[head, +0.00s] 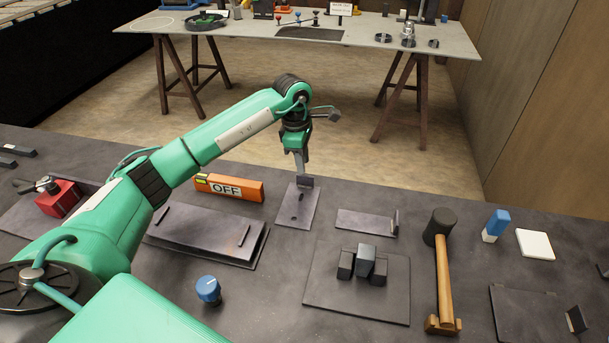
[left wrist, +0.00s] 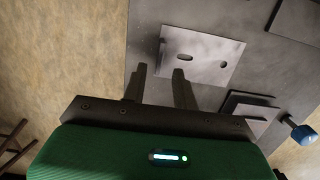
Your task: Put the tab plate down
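The tab plate (head: 296,208), a grey steel plate with slots and a short upright tab, lies flat on the dark bench in the head view. It also shows in the left wrist view (left wrist: 208,52), with a round hole and a slot. My left gripper (head: 301,174) points down at the tab end of this plate. In the left wrist view its two fingers (left wrist: 160,70) stand apart, with the thin tab edge between their tips and gaps at both sides. My right gripper is not in view.
An orange level marked OFF (head: 229,188) and a stepped plate (head: 205,235) lie to the left. A plate with an upright end (head: 365,221), dark blocks on a base plate (head: 355,295) and a mallet (head: 443,270) are to the right. A blue-topped knob (head: 208,290) stands in front.

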